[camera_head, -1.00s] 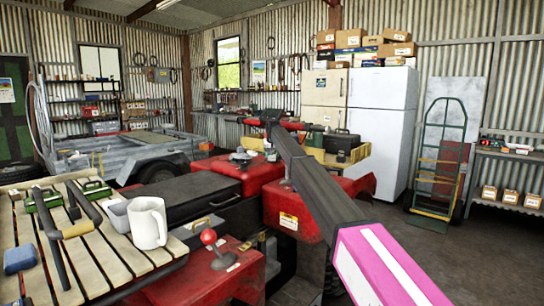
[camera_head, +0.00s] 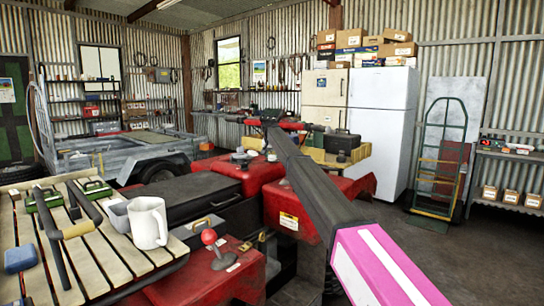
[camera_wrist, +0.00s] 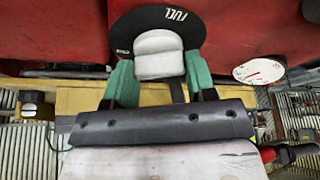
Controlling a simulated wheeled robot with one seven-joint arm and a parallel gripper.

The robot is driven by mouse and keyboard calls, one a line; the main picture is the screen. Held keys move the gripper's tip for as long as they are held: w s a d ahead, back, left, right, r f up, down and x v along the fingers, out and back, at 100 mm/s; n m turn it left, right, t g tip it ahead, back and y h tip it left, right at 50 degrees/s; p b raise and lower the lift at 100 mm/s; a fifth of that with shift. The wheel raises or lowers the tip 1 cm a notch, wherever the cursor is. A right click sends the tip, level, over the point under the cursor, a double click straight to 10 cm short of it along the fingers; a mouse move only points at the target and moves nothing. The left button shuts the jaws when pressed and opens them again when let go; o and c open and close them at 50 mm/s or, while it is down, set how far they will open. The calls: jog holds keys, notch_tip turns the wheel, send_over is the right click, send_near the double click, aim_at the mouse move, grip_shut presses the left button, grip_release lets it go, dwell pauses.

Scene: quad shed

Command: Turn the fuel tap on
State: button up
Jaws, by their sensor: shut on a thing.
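The fuel tap shows in the wrist view as a pale grey lever (camera_wrist: 158,65) in front of a black round plate (camera_wrist: 172,17). In the head view my gripper and the tap are hidden.
Red bodywork (camera_wrist: 60,35) lies behind the plate, with a white dial (camera_wrist: 259,70) to its right. In the head view, a slatted rack (camera_head: 100,265) holds a white mug (camera_head: 149,223), beside a red-knobbed lever (camera_head: 209,237). Clear floor (camera_head: 440,260) lies at right.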

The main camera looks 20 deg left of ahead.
jog(key=o, duration=0.9)
jog(key=shift+o, duration=0.2)
jog(key=v, duration=1.1)
jog(key=shift+a+f, duration=0.1)
